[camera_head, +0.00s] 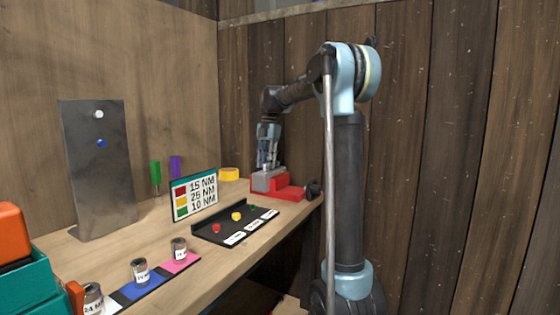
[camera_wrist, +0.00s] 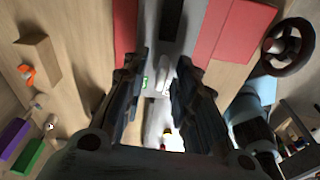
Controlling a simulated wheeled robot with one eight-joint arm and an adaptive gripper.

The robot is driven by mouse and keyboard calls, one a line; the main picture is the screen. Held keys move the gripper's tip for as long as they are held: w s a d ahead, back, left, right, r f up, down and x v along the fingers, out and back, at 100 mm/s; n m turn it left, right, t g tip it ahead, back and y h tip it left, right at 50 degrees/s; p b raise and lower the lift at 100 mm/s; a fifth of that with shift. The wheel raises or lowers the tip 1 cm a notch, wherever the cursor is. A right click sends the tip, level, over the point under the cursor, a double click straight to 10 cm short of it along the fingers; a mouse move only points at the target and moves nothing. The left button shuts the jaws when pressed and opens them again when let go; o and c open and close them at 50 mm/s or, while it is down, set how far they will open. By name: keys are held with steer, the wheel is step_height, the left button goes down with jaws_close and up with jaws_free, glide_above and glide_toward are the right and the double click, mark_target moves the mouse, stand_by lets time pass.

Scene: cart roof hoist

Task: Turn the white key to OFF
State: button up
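My gripper (camera_head: 268,160) points down at a grey and red device (camera_head: 290,192) at the far right end of the bench. In the wrist view my gripper (camera_wrist: 161,60) has its two dark fingers apart, with a gap between them. Between the fingers lies the device's grey body, with a small green label (camera_wrist: 146,83) and a small whitish piece (camera_wrist: 166,84). This piece may be the white key; its angle and any contact with the fingers cannot be told. A white knob (camera_head: 98,114) also shows on the upright grey panel, above a blue one.
A dark handwheel (camera_wrist: 288,46) sticks out beside the red base. A black tray (camera_head: 236,222) with coloured pieces and a torque sign (camera_head: 194,197) stand left of the device. A yellow roll (camera_head: 229,174) lies behind. Several cans stand along the front edge.

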steer(key=shift+r, duration=0.1)
stand_by(0.3)
steer(key=shift+r, duration=3.4)
steer(key=s+d+f+m+t, duration=0.1)
steer(key=s+d+f+m, duration=0.3)
steer(key=s, duration=0.3)
steer(key=s+d+f+m, duration=0.3)
steer(key=s+m, duration=0.2)
steer(key=s, duration=0.1)
steer(key=s+d+f+m+t, duration=0.1)
steer(key=s+d+f+m, duration=0.3)
steer(key=s, duration=0.3)
steer(key=s+d+f+m, duration=0.2)
steer(key=s+f+m, duration=0.5)
steer(key=s+f, duration=0.2)
steer(key=s+d+f+m+t+h, duration=0.1)
steer(key=s+d+f+m, duration=0.2)
steer(key=s+f+m, duration=0.5)
step_height(320, 180, down, 5)
steer(key=shift+s+f+t, duration=0.1)
steer(key=shift+s+t, duration=0.2)
steer(key=shift+s, duration=0.35)
